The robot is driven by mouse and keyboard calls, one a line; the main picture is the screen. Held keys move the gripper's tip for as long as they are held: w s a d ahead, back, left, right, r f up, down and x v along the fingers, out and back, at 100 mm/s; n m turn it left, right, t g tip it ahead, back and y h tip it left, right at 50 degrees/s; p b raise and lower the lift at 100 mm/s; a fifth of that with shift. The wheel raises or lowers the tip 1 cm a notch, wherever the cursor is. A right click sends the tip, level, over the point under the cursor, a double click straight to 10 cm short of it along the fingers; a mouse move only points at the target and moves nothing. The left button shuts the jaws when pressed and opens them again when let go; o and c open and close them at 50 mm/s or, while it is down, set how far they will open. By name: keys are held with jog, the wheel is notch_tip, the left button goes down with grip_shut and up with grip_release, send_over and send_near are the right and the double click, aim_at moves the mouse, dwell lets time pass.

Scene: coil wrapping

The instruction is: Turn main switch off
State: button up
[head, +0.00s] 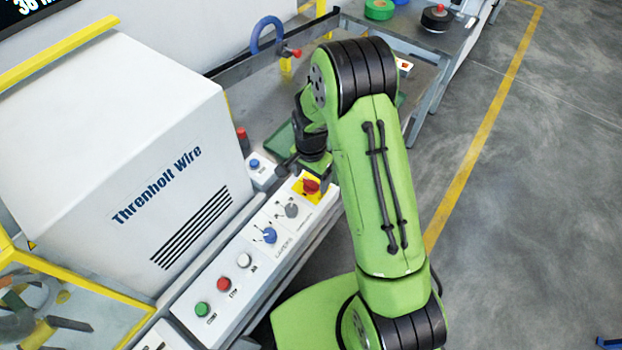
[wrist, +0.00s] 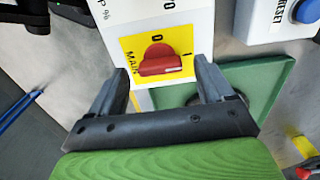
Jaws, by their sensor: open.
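The main switch is a red rotary knob (wrist: 162,61) on a yellow plate (wrist: 128,44) marked MAIN, 0 and I. In the wrist view its bar lies nearly level, with one end toward the I on the right; the 0 is above it. In the head view the knob (head: 311,186) is at the far end of the control panel (head: 255,239). My gripper (wrist: 162,75) is open, its fingers on either side of the knob in the picture. I see no finger touching it. In the head view my arm partly hides the gripper.
Grey and blue selector knobs (head: 270,235) and white, red and green buttons (head: 202,309) line the panel. A blue reset button (wrist: 306,11) is on a box beside the switch. A green tray (wrist: 265,88) lies below. The white Threnholt Wire machine (head: 110,150) stands left.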

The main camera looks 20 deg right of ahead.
jog(key=shift+f, duration=0.55)
jog(key=c, duration=1)
jog(key=shift+c, duration=0.2)
